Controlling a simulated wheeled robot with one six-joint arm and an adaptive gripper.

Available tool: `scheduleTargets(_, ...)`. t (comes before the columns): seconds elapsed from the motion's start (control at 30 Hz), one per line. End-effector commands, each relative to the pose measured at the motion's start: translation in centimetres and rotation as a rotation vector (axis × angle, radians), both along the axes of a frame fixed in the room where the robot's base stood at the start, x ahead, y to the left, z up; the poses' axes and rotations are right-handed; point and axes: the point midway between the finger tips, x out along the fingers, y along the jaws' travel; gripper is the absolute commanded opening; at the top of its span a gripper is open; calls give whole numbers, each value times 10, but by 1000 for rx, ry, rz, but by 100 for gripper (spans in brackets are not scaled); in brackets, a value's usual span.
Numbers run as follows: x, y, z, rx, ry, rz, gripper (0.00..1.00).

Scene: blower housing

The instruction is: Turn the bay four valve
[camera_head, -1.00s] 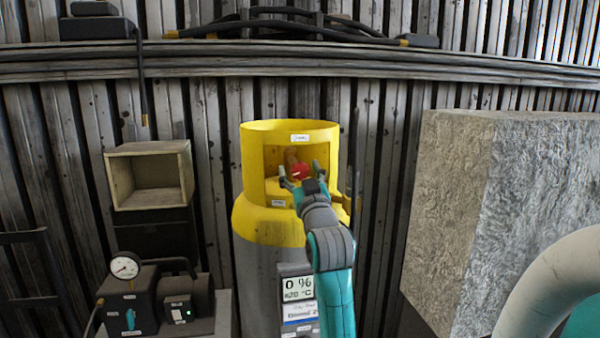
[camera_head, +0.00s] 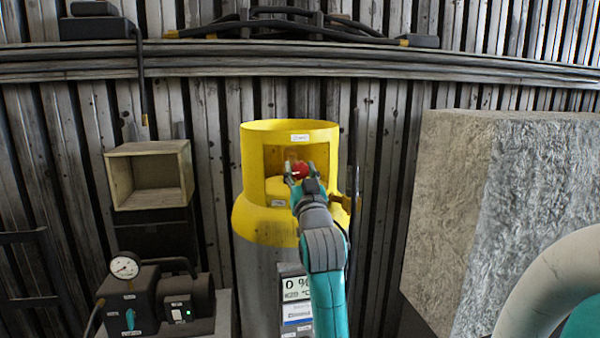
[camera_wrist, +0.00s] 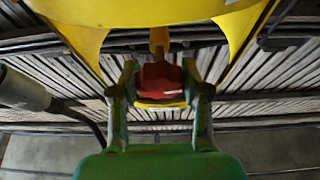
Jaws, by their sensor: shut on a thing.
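The red valve knob (camera_head: 299,169) sits inside the cut-out of the yellow collar (camera_head: 257,150) on a grey gas cylinder (camera_head: 258,280). A small label is on the collar, too small to read. My gripper (camera_head: 299,174) reaches into the opening, with its fingers on both sides of the knob. In the wrist view my gripper (camera_wrist: 160,95) has one finger at the left and one at the right of the red knob (camera_wrist: 161,82), shut on it. A brass-coloured stem (camera_wrist: 159,40) shows beyond the knob. The fingers partly hide the knob's sides.
The yellow collar's edges surround my gripper closely. A pump with a gauge (camera_head: 124,266) stands at lower left, below an open wooden box (camera_head: 152,175). A display panel (camera_head: 296,288) is on the cylinder's front. A large rough block (camera_head: 450,200) stands at right.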

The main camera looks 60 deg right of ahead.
Motion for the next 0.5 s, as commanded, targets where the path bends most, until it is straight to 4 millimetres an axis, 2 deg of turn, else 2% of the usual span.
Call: scheduleTargets(0.5,2,1,1,307,-360,1,12)
